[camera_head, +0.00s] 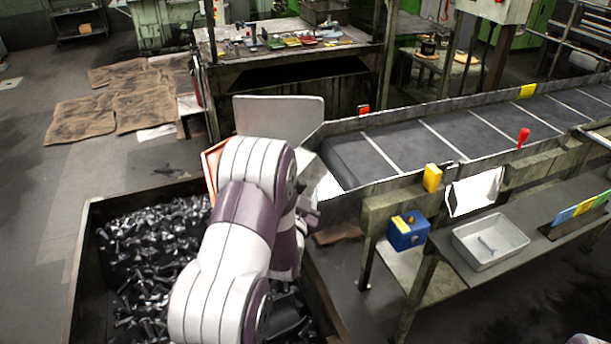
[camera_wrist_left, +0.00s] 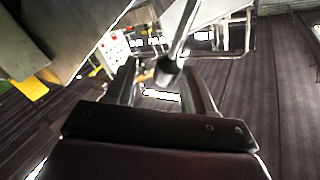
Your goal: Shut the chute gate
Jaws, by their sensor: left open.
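A grey upright plate (camera_head: 280,118) stands at the near left end of the conveyor, by the chute. An orange-edged panel (camera_head: 212,165) shows beside it, partly behind my left arm. I cannot tell which part is the chute gate. My left arm covers much of the chute in the head view and hides the fingertips. In the left wrist view my left gripper (camera_wrist_left: 160,82) is open. A metal rod with a dark knob-like end (camera_wrist_left: 167,70) shows between its fingers; I cannot tell whether they touch it. My right gripper is not in view.
A bin (camera_head: 82,235) full of metal bolts stands below my left arm. The conveyor (camera_head: 445,140) runs to the right. A blue box (camera_head: 408,232) and a white tray (camera_head: 490,240) are at the right. The floor at the left has flat brown sheets (camera_head: 130,100).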

